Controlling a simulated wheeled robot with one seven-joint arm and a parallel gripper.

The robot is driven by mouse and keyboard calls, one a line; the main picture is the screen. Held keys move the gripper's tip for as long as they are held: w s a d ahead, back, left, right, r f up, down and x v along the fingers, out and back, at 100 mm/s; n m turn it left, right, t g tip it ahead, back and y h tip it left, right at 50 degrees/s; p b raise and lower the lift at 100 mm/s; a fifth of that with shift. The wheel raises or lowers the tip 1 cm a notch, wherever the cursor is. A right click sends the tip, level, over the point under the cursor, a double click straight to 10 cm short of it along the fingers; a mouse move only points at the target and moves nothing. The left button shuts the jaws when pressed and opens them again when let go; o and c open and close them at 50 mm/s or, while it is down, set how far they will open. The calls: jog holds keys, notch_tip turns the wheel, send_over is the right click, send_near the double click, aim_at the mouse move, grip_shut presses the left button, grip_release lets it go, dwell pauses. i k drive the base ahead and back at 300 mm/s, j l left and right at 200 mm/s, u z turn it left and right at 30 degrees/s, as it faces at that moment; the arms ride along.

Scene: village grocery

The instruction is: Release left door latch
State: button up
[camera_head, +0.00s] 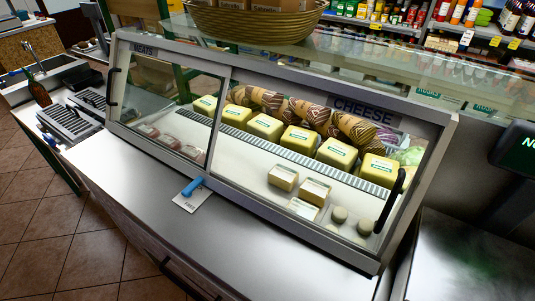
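A glass-fronted deli case stands on a steel counter. Its left sliding door (165,105), under a "MEATS" sign (144,49), looks shut, with a black upright handle (112,86) at its left edge. No separate latch piece can be made out on this door. The right door (300,150), under a "CHEESE" sign (362,110), has a black handle (389,201) at its right end. A small blue-handled item (192,186) lies on or by a white card at the foot of the case, near where the doors meet. My gripper is not in view.
Yellow cheese blocks and several packages sit behind the glass. A wicker basket (255,22) stands on top. The steel counter front (190,240) is mostly bare. A sink and a bottle (39,92) are at left, a dark screen (515,150) at right. Tiled floor is open at lower left.

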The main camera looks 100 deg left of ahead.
aim_at(186, 192)
jog(key=u, duration=2.65)
jog(key=k+j, duration=0.1)
jog(key=j, duration=0.75)
jog(key=k+j+u, duration=0.1)
jog(key=j, duration=0.7)
